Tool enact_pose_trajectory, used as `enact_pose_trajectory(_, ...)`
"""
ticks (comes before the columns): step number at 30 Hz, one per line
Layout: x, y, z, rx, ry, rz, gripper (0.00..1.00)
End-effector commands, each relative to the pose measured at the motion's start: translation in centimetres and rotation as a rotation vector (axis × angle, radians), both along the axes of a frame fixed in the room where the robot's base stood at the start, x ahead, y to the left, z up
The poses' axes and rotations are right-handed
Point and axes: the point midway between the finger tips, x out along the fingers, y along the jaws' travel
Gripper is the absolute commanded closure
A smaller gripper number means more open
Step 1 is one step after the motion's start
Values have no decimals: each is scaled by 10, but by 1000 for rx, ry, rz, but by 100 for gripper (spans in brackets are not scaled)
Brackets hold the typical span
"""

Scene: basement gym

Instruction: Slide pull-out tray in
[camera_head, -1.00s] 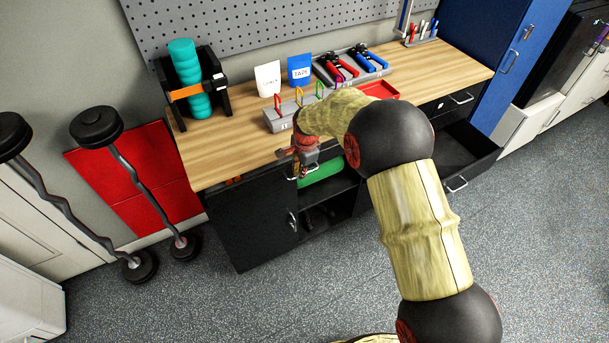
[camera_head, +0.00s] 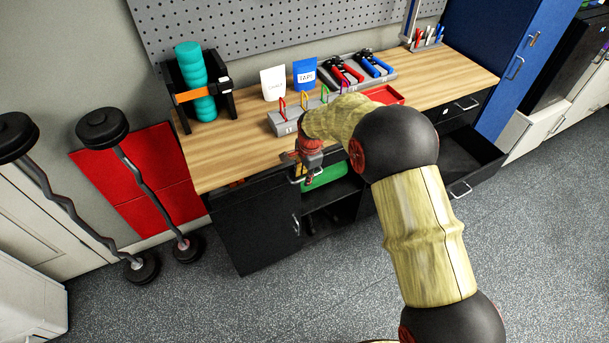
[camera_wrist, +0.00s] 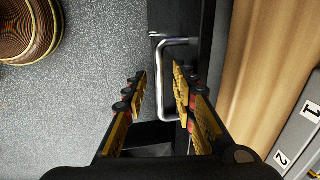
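The pull-out tray under the bench top shows in the wrist view as a dark front (camera_wrist: 176,18) with a silver bar handle (camera_wrist: 179,41). My gripper (camera_wrist: 160,92) is open, with one finger on each side of the handle's long bar; I cannot tell whether either finger touches it. In the head view my gripper (camera_head: 302,172) is at the bench's front edge, above the open cabinet bay. My arm and gripper hide much of the tray there, so I cannot tell how far out it is.
The wooden bench top (camera_head: 232,150) holds a grey lock block (camera_head: 283,124) and a red tray (camera_head: 384,95). A black drawer (camera_head: 473,148) stands open at right. A green item (camera_head: 328,173) is in the bay. Barbells (camera_head: 130,165) lean at left. The grey floor (camera_head: 190,300) in front is clear.

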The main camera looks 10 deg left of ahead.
Motion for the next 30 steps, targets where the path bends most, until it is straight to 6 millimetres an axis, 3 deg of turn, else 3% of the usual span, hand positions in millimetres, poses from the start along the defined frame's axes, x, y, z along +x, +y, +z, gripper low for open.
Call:
enact_pose_trajectory(5, -1, -1, 15, 1, -3, 0, 73)
enact_pose_trajectory(18, -14, -10, 96, 1, -2, 0, 73)
enact_pose_trajectory(24, -17, -12, 114, 0, 0, 0, 73)
enact_pose_trajectory(30, -18, -13, 117, -1, 1, 0, 73)
